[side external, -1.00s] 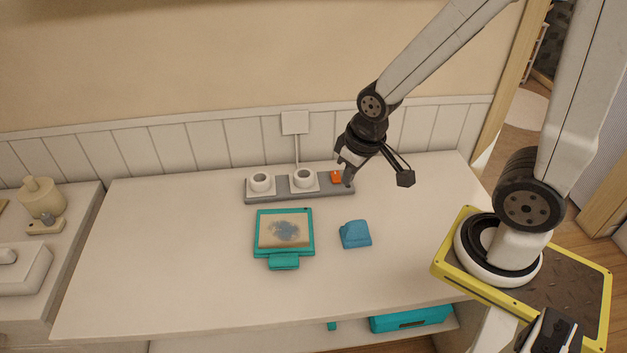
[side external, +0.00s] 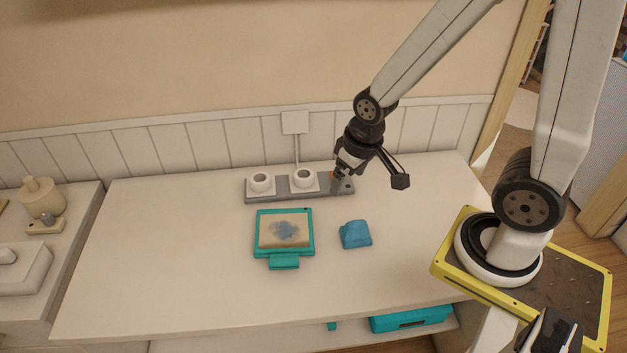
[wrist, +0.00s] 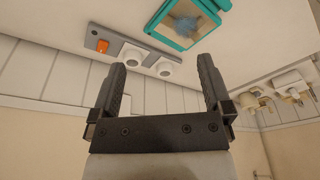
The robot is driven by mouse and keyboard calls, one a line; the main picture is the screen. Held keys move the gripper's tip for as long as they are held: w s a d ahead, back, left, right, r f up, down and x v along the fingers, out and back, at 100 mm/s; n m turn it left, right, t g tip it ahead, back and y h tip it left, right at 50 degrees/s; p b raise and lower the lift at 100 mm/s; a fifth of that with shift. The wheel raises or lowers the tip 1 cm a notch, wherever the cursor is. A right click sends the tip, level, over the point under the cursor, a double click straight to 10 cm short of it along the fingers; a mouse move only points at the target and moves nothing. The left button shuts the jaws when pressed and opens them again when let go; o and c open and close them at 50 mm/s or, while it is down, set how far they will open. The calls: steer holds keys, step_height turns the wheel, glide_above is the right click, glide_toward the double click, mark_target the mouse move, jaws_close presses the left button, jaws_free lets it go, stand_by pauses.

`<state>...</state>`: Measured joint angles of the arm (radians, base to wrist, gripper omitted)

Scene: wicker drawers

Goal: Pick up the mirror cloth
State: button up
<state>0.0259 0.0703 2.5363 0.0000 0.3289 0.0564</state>
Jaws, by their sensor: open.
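The mirror cloth is most likely the blue folded cloth (side external: 355,234) on the white table, just right of the teal-framed mirror (side external: 285,230). The mirror has a smudged, stained face and also shows at the top of the wrist view (wrist: 185,20). The cloth is not visible in the wrist view. My gripper (side external: 340,183) is above the right end of the grey strip, behind the cloth and apart from it. In the wrist view my gripper (wrist: 160,80) has its two fingers spread with nothing between them.
The grey strip (side external: 275,196) at the back of the table carries two white round sockets and an orange switch (wrist: 102,46). A teal box (side external: 410,318) sits on the shelf below. A side counter at left holds cream fixtures (side external: 42,200). The table's front and left are clear.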

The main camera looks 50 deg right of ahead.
mark_target(358, 221)
steer(key=d+f+m, duration=0.2)
steer(key=f, duration=0.2)
steer(key=d+f+m+g, duration=0.1)
steer(key=d+f+m, duration=0.1)
steer(key=f, duration=0.2)
steer(key=d+f+m+g, duration=0.1)
steer(key=d+f+m, duration=0.1)
steer(key=f+m, duration=0.1)
steer(key=shift+f, duration=0.75)
steer(key=shift+d+f+m, duration=0.15)
steer(key=shift+f+m, duration=0.25)
steer(key=shift+f, duration=0.1)
steer(key=shift+f, duration=1.3)
steer(key=shift+f, duration=2.6)
steer(key=shift+s, duration=0.1)
